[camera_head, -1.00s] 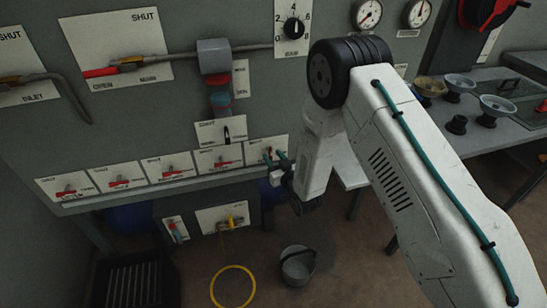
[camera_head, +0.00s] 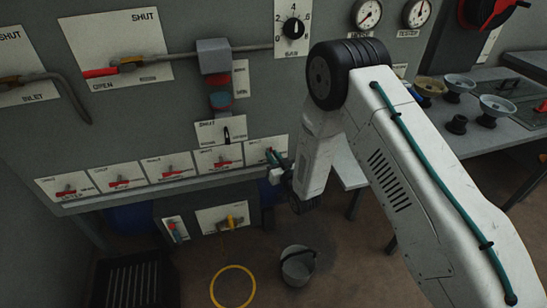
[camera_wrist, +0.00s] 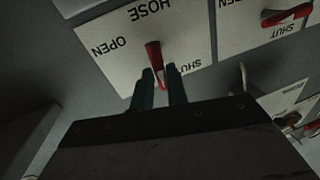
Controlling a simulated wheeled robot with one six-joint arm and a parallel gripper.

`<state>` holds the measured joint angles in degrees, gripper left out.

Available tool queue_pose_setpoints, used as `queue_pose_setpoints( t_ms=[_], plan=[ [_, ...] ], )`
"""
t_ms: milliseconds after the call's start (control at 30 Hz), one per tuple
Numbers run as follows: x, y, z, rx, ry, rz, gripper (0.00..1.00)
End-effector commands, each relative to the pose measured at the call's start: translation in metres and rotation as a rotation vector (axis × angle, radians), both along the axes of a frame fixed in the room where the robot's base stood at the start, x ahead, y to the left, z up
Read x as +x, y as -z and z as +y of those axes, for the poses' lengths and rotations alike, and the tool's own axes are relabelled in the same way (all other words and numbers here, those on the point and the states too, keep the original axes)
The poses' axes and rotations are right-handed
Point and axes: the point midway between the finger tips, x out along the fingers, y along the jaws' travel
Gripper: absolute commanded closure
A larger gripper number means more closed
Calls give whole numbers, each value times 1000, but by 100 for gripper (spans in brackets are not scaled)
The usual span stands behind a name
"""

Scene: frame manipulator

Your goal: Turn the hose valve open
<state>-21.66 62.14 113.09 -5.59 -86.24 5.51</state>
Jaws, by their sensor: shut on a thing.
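The hose valve is a red lever (camera_wrist: 153,54) on a white plate (camera_wrist: 125,42) marked HOSE, OPEN and SHUT. In the wrist view the plate appears upside down, with OPEN to the left and SHUT to the right. The lever stands between the two words, roughly upright in that view. My gripper (camera_wrist: 160,72) has its two dark teal fingers on either side of the lever's end and is shut on it.
Several similar red-lever plates (camera_head: 168,167) run left along the same ledge. Below are a yellow-handled tap (camera_head: 231,221), a yellow hose ring (camera_head: 233,286) and a bucket (camera_head: 297,265). A bench (camera_head: 500,130) stands at right.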

Motion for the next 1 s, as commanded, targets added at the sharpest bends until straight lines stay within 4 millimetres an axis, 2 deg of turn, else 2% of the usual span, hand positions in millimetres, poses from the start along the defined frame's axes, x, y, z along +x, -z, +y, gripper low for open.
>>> queue_pose_setpoints(
  t_ms=[1000],
  plan=[
    [1,10,-6,885,0,256,100]
  ],
)
